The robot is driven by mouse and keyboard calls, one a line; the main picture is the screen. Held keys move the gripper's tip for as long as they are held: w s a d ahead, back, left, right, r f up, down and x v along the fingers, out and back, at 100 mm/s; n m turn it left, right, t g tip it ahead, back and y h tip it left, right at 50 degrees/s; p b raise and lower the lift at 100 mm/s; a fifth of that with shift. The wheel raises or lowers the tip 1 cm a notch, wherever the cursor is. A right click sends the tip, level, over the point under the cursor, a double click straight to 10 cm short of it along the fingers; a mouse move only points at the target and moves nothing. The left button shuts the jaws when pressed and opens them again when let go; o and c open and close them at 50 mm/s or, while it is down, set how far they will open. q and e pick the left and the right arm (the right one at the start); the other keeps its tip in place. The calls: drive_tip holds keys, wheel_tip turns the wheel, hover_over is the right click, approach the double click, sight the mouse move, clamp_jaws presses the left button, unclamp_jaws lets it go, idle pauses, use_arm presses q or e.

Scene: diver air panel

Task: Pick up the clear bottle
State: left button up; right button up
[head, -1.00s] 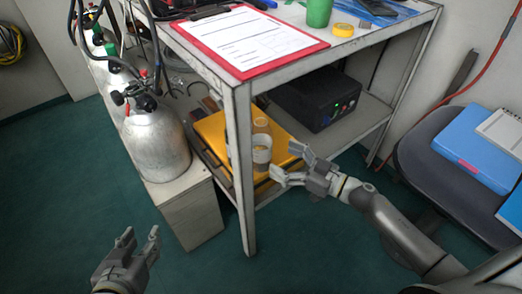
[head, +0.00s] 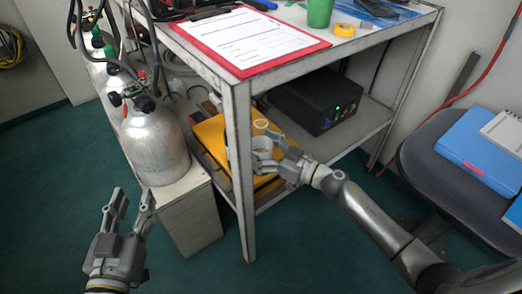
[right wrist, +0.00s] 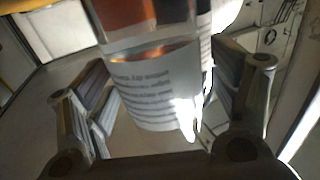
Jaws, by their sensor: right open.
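The clear bottle (head: 262,142) stands on the lower shelf by the yellow case, partly hidden by my right gripper (head: 266,158). In the right wrist view the bottle (right wrist: 155,85) is see-through with a white printed label and stands between the two spread fingers of my right gripper (right wrist: 160,115). Gaps show on both sides of it, and the fingers do not close on it. My left gripper (head: 131,203) is open and empty above the floor at the lower left, away from the bottle.
A grey metal table post (head: 241,180) stands just left of the bottle. The yellow case (head: 212,135) and a black box (head: 317,100) are on the lower shelf (head: 360,125). A silver cylinder (head: 155,148) stands to the left. A red clipboard (head: 240,72) lies above.

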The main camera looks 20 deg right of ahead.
sight(271, 144)
drive_tip(key=shift+c, duration=0.4)
drive_tip(key=c, duration=1.2)
use_arm(q)
drive_tip(key=shift+f, duration=0.1)
use_arm(e)
drive_tip(key=shift+r, duration=0.15)
drive_tip(key=shift+r+p, duration=0.3)
drive_tip(key=shift+p, duration=0.05)
wheel_tip(271, 144, up, 3)
drive_tip(key=shift+s+d+f+p, duration=0.15)
drive_tip(key=shift+p, duration=0.85)
use_arm(q)
drive_tip(key=s+a+f+g+y+p, duration=0.1)
drive_tip(key=s+a+f+g+y, duration=0.1)
drive_tip(key=s+f+g, duration=0.4)
drive_tip(key=s+a+f+g+y+p, duration=0.1)
drive_tip(key=s+a+f+g, duration=0.3)
drive_tip(key=s+f+g, duration=0.3)
drive_tip(key=shift+s+a+f+n+y, duration=0.35)
drive_tip(key=shift+s+f, duration=0.65)
drive_tip(key=shift+s, duration=0.7)
use_arm(e)
drive_tip(key=shift+v, duration=8.8)
